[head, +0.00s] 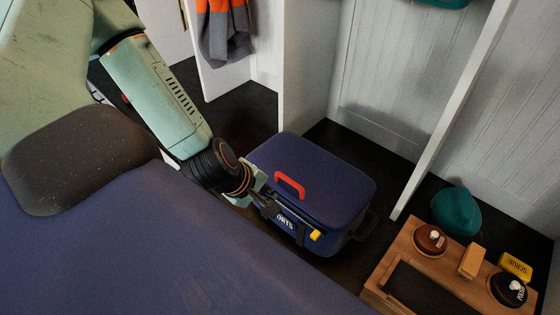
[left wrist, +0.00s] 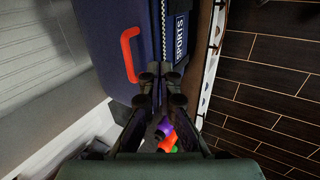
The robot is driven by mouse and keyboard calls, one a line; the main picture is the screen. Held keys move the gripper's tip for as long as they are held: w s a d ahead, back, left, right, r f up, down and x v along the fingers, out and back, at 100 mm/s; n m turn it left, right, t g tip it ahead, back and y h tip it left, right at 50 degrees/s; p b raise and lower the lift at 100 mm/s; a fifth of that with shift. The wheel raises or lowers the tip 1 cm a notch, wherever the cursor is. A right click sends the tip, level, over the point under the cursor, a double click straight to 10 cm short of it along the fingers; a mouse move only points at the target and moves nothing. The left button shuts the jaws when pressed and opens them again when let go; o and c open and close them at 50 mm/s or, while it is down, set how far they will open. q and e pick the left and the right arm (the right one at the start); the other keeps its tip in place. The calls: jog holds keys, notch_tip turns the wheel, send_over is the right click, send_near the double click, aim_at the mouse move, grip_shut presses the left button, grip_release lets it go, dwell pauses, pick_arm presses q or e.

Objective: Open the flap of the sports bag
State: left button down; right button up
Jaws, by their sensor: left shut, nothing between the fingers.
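The dark blue sports bag (head: 325,180) stands on the dark floor in front of a white cubby. Its flap (head: 300,155) on top lies closed, with a red handle (head: 289,186) standing up from it. The handle also shows in the left wrist view (left wrist: 129,55), beside a pale zip line and the SPORTS label (left wrist: 181,38). A yellow tab (head: 315,235) is on the bag's front. My left gripper (head: 274,206) is shut and empty at the bag's near upper edge, close to the label; whether it touches cannot be told. My right gripper is not in view.
A wooden bench or rack (head: 420,262) with brown and black lidded pots stands at right, near a teal bundle (head: 456,211) and a yellow block (head: 515,266). White partitions (head: 305,75) rise behind the bag. Small purple, orange and green items (left wrist: 166,132) show below the fingers in the wrist view.

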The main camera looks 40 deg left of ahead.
pick_arm(q)
jog(key=w+a+r+n+t, duration=0.1)
jog(key=w+a+r+n, duration=0.1)
jog(key=n, duration=0.5)
jog(key=n+b, duration=0.6)
jog(key=n, duration=0.5)
send_near(286, 187)
jog(key=b+x, duration=0.4)
jog(key=x, duration=0.1)
jog(key=shift+w+d+f, duration=0.1)
jog(key=shift+f, duration=0.2)
jog(key=shift+r, duration=0.15)
